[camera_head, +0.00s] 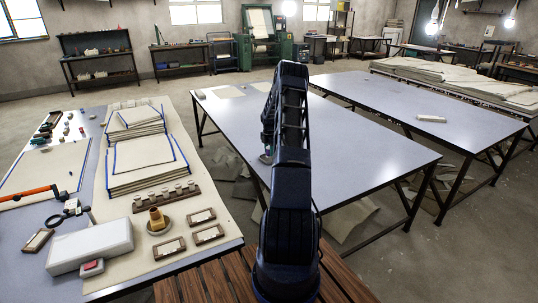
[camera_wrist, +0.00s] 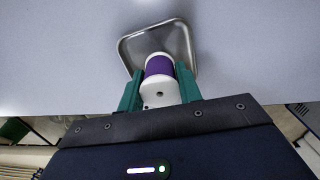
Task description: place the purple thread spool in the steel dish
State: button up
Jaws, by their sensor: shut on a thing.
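In the wrist view, my gripper (camera_wrist: 159,92) has its two green fingers shut on the purple thread spool (camera_wrist: 159,66), which has white ends. Behind the spool in that view is the steel dish (camera_wrist: 187,48), a shallow square tray with a shiny rim on the pale table. The spool overlaps the dish in the picture; I cannot tell whether it touches the dish floor or hangs above it. In the head view my arm hides the spool and most of the dish, and my gripper (camera_head: 267,156) shows only as a small part at the near table's left edge.
The pale blue table (camera_head: 360,135) is mostly bare. A second table (camera_head: 470,125) behind it holds a white block (camera_head: 431,118). The left table has stacked cloth (camera_head: 145,165), a brass piece (camera_head: 157,218), and small wooden frames (camera_head: 208,234). Cloth scraps lie on the floor.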

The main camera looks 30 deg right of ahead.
jog(key=shift+f, duration=1.05)
jog(key=shift+f, duration=0.1)
jog(key=o, duration=0.9)
jog(key=shift+o, duration=0.2)
